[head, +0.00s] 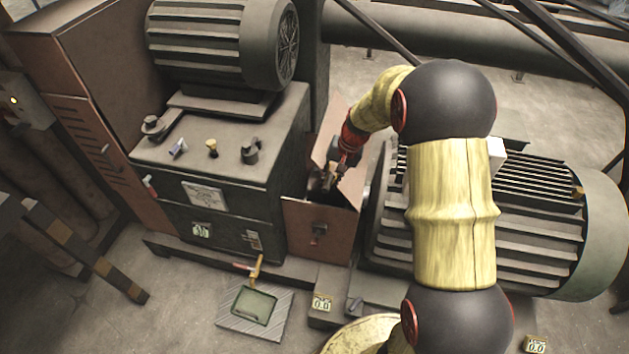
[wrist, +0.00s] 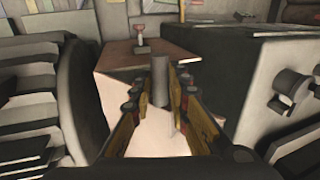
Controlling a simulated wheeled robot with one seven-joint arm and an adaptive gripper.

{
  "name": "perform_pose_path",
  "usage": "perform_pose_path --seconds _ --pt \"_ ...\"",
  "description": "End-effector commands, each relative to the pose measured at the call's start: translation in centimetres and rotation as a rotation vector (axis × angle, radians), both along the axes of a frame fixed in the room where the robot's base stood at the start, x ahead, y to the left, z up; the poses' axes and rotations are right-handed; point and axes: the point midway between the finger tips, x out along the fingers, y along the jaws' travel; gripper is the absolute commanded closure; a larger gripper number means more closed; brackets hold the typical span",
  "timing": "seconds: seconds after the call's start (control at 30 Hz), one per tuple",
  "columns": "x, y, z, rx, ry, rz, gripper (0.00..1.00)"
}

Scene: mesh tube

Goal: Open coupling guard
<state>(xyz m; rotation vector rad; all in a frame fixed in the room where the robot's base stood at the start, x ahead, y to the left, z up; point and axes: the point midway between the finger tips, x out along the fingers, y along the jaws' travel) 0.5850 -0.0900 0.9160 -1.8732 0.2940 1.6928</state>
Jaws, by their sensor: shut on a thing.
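The coupling guard (head: 305,222) is a reddish-brown box between the gearbox and the finned motor. A dark gap shows at its top, next to a slanted brown panel (head: 351,187). My arm hides part of it, so I cannot tell how far it is open. A small latch (head: 319,231) sits on its front face. The wrist view shows the guard's brown panel (wrist: 118,57) and a red-topped latch (wrist: 138,36). My gripper (head: 329,182) is at the guard's top. In the wrist view its yellow fingers (wrist: 165,80) are shut on a grey cylindrical handle (wrist: 158,70).
The gearbox (head: 220,160) with several small fittings stands left of the guard. The finned motor (head: 480,230) stands close on the right. A green tray (head: 254,306) lies on the floor in front. Small 0.0 displays (head: 322,303) stand near the base.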

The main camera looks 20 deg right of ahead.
Motion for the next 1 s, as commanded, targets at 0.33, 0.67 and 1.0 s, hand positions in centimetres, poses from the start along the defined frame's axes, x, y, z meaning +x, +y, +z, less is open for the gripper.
perform_pose_path --seconds 0.33,0.67,1.0 --pt "-4.5 -5.0 0.3 0.0 0.032 0.0 1.0" --pt "-6.0 -7.1 0.8 0.003 0.033 0.001 1.0" --pt "-6.3 -7.4 1.0 0.005 0.032 0.002 1.0"
